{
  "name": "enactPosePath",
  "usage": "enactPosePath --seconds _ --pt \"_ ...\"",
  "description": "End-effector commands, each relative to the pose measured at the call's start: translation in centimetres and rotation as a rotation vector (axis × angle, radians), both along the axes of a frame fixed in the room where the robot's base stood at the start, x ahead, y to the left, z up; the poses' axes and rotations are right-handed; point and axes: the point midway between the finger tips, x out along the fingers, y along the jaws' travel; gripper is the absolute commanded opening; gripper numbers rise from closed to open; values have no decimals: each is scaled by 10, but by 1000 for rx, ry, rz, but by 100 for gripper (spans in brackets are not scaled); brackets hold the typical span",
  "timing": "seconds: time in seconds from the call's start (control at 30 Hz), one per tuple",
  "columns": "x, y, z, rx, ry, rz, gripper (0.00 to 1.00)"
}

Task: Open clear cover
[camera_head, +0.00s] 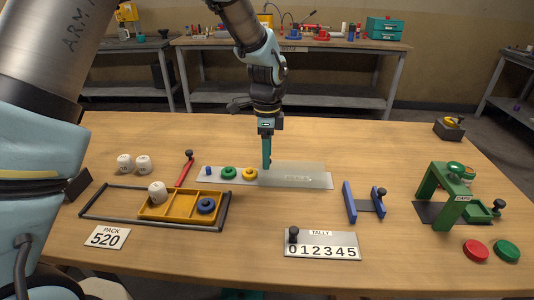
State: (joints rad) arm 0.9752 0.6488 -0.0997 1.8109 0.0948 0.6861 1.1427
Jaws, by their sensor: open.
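A clear cover (298,176), a flat translucent sheet, lies over the right part of a long pale strip (215,179) in the middle of the table. The strip's left part is uncovered and carries a small blue piece (208,170), a green ring (228,173) and a yellow ring (249,174). My gripper (266,166) points down with its teal fingers at the cover's left end, just right of the yellow ring. Its fingers overlap in this view, and whether they touch the cover cannot be told.
A yellow tray (172,209) in a dark frame holds a white piece and a blue ring. A red lever (185,170), blue brackets (349,202), a green press (450,196), red and green buttons and a tally plate (325,246) surround the strip. Bare wood lies behind the strip.

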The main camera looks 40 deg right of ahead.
Motion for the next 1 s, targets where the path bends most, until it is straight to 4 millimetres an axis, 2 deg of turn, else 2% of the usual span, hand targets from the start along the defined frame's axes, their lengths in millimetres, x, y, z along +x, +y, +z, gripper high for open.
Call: enactPosePath --seconds 0.17,0.27,0.7,0.83,1.0 --pt "0 0 2 -1 -1 0 58" --pt "1 -1 10 -2 -1 1 58" --pt "1 0 90 -3 -2 1 58" --pt "0 0 103 -1 0 0 58" --pt "0 0 108 0 0 0 58"
